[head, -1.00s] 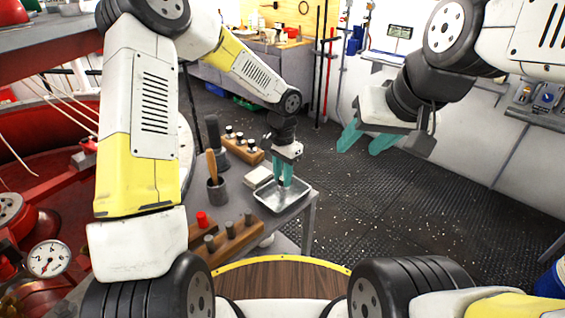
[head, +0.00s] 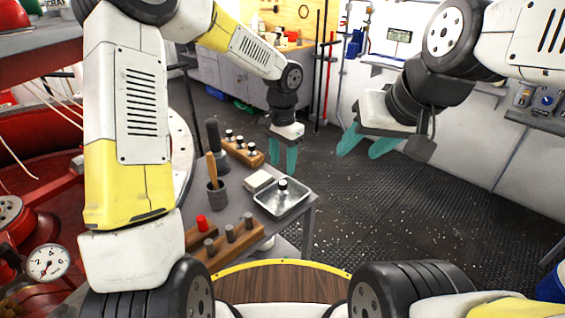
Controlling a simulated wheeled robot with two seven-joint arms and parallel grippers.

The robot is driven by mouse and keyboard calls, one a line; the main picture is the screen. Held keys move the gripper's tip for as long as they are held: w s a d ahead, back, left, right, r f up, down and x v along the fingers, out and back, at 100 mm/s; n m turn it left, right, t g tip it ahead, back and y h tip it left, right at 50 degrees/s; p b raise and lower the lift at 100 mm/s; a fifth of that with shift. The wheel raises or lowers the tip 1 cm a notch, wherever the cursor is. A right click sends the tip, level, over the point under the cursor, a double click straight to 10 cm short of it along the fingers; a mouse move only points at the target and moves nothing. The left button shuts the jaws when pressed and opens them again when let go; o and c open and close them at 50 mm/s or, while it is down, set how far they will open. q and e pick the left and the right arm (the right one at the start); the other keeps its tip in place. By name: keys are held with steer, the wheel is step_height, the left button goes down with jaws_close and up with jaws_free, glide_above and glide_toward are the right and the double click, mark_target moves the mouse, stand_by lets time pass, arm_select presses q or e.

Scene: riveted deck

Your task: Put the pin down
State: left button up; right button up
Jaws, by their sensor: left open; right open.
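A small dark pin with a pale top (head: 283,188) stands upright in the shallow metal tray (head: 294,206) on the grey side table. My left gripper (head: 283,168) has teal fingers pointing down. It is open and empty, above and behind the tray, apart from the pin. My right gripper (head: 366,146) is open and empty, up at the right over the floor, well away from the table.
A wooden block with several similar pins (head: 240,150) stands at the table's back. A wooden block with grey pegs (head: 231,237) and a red-topped peg are nearer. A cup with a wooden handle (head: 216,192) and a white block (head: 258,180) stand left of the tray.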

arm_select(q)
steer(key=s+a+r+n+t, duration=0.1)
steer(key=s+a+r+n, duration=0.1)
steer(key=s+a+r, duration=0.35)
steer(key=s+a+r+n+t, duration=0.1)
steer(key=s+a+r, duration=0.2)
steer(key=r, duration=0.6)
steer(key=s+a+r+n+t+h, duration=0.1)
steer(key=s+a+r+n+t, duration=0.1)
steer(key=s, duration=0.4)
steer(key=s+a+r+n+t+h, duration=0.1)
steer(key=s+a+r+n+t, duration=0.1)
steer(key=s, duration=0.5)
steer(key=shift+a+n, duration=0.7)
steer(key=shift+a, duration=0.2)
